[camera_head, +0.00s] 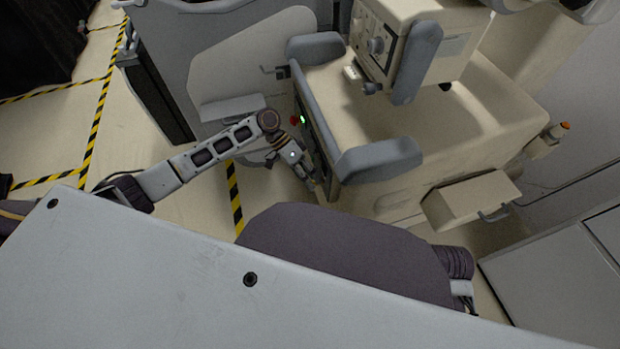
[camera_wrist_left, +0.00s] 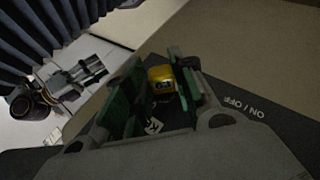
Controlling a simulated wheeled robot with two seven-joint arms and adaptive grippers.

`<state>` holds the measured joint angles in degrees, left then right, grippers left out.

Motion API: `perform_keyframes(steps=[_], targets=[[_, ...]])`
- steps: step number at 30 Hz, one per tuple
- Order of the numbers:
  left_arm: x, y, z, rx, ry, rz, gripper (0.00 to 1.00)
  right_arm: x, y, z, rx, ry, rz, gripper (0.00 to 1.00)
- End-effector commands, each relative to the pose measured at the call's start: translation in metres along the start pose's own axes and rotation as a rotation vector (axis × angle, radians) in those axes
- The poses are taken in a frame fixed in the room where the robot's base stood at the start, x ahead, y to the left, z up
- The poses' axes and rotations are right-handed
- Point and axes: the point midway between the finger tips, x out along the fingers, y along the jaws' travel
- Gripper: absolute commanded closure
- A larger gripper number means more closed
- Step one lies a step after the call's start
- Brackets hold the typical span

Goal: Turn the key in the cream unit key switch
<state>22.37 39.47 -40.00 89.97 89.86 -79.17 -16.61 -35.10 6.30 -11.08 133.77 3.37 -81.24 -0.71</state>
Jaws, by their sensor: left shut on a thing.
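The cream unit (camera_head: 430,130) stands right of centre in the head view. Its dark front panel (camera_head: 318,146) carries a lit green lamp and a red button. My left gripper (camera_head: 309,183) is at the lower end of this panel. In the left wrist view, its green-padded fingers stand on both sides of a yellow-headed key (camera_wrist_left: 161,78), and the gripper is shut on it. The ON / OFF label (camera_wrist_left: 240,106) is on the dark panel right of the fingers. The key's shaft and the switch slot are hidden. My right gripper is not in view.
Grey bumper pads (camera_head: 378,160) stick out at the unit's corners, close to my left arm. A cream box with a handle (camera_head: 472,200) juts out at the right. Pale floor with yellow-black tape (camera_head: 98,115) is open at the left.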

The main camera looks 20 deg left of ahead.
Motion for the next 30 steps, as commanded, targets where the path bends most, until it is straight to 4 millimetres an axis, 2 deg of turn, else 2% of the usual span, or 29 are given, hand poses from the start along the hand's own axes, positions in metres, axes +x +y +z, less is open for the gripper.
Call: perform_keyframes(steps=[7, 15, 16, 21, 30], targets=[[0.0009, -0.0049, 0.0006, -0.052, -0.013, 0.094, 0.99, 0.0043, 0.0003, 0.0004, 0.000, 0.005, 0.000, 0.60], [0.0001, -0.0044, 0.0005, -0.056, -0.013, 0.105, 0.99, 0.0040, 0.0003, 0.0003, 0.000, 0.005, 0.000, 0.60], [0.0000, -0.0044, 0.0005, -0.056, -0.013, 0.105, 0.73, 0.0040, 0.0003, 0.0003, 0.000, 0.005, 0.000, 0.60], [0.0000, -0.0037, 0.0002, -0.055, -0.013, 0.106, 0.51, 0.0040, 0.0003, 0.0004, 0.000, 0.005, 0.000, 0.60], [-0.0001, -0.0027, -0.0003, -0.052, -0.013, 0.108, 0.49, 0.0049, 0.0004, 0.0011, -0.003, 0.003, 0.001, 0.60]])
